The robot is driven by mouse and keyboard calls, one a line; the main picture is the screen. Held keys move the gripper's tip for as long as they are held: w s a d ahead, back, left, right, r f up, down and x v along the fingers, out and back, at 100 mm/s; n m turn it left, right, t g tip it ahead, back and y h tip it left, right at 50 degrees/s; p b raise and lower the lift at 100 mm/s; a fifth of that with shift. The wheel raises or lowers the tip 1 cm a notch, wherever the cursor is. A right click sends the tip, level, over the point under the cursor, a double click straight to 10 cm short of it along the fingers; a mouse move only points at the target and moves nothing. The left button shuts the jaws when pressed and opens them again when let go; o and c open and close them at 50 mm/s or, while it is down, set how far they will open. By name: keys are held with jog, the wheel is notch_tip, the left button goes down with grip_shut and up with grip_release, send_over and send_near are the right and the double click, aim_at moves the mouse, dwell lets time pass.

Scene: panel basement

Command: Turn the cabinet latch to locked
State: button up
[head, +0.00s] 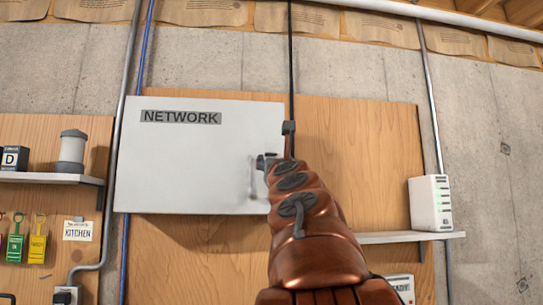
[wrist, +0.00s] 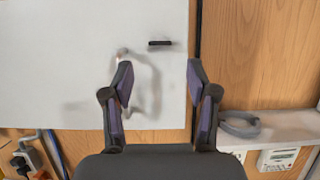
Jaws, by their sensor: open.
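The white cabinet (head: 185,165) with a NETWORK label hangs on a wooden panel in the head view. Its door (wrist: 60,60) fills the left of the wrist view. A small dark horizontal bar (wrist: 160,43), which looks like the latch, is on the door near its right edge, beyond my fingertips. A pale curved handle (wrist: 154,84) shows below it, partly behind my left finger. My gripper (wrist: 158,72) is open and empty, its fingers apart in front of the door's right edge. In the head view my gripper (head: 278,146) partly covers that edge; the latch cannot be made out clearly there.
A shelf (head: 400,237) with a white device (head: 430,203) is right of the cabinet. A left shelf (head: 50,178) holds a grey canister (head: 71,152). Coloured tags (head: 38,240) hang below it. A conduit (head: 126,100) runs along the cabinet's left side.

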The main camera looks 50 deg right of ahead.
aim_at(271, 155)
jog(key=p+x, duration=0.3)
jog(key=x, duration=0.3)
jog(key=shift+s+a+r, duration=0.1)
jog(key=shift+r, duration=0.1)
jog(key=shift+w+d, duration=0.3)
jog(key=shift+w, duration=0.05)
grip_shut()
